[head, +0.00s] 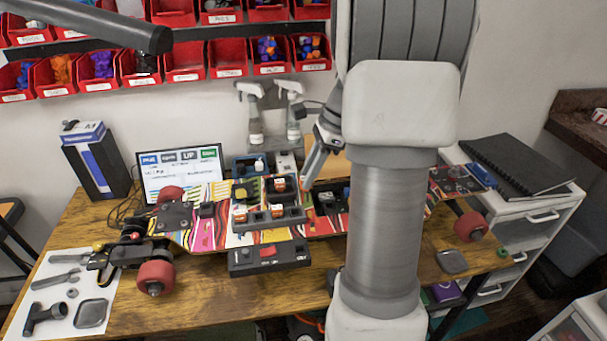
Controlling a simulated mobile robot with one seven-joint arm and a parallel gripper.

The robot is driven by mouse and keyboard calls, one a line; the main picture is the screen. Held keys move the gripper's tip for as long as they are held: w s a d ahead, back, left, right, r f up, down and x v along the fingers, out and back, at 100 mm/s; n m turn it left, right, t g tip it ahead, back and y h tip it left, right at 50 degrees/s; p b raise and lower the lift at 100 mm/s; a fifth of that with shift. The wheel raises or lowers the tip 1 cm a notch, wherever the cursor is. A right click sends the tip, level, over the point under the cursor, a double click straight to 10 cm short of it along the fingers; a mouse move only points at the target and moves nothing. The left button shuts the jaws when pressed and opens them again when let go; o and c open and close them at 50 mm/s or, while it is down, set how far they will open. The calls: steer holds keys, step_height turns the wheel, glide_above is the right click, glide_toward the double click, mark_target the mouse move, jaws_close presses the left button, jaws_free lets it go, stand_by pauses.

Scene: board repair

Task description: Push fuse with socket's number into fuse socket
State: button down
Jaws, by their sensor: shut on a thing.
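A skateboard (215,234) with a colourful striped deck lies upside down across the wooden table. Dark modules sit on it. Small orange-and-white blocks, which look like fuses, stand in a dark holder; one fuse (278,185) is at its back and another fuse (277,210) nearer the front. My gripper (304,182) points down-left just right of the holder, above the deck. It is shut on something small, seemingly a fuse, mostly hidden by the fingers. A dark open bay (328,200) in the deck lies right of the gripper. Socket and fuse numbers are too small to read.
A monitor (180,172) and a boxed item (96,160) stand at the back left. Spray bottles (254,115) stand behind the board. Tools lie on a white sheet (50,262) at the left. My arm hides the board's right-middle part.

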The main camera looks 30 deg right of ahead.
steer(key=w+d+p, duration=0.6)
steer(key=d+p, duration=0.2)
steer(key=d, duration=0.4)
steer(key=shift+w+d, duration=0.2)
steer(key=shift+d, duration=0.15)
stand_by(0.6)
steer(key=shift+f+b, duration=3.6)
steer(key=shift+f, duration=3.85)
steer(key=shift+f+b, duration=0.35)
steer(key=shift+f, duration=0.75)
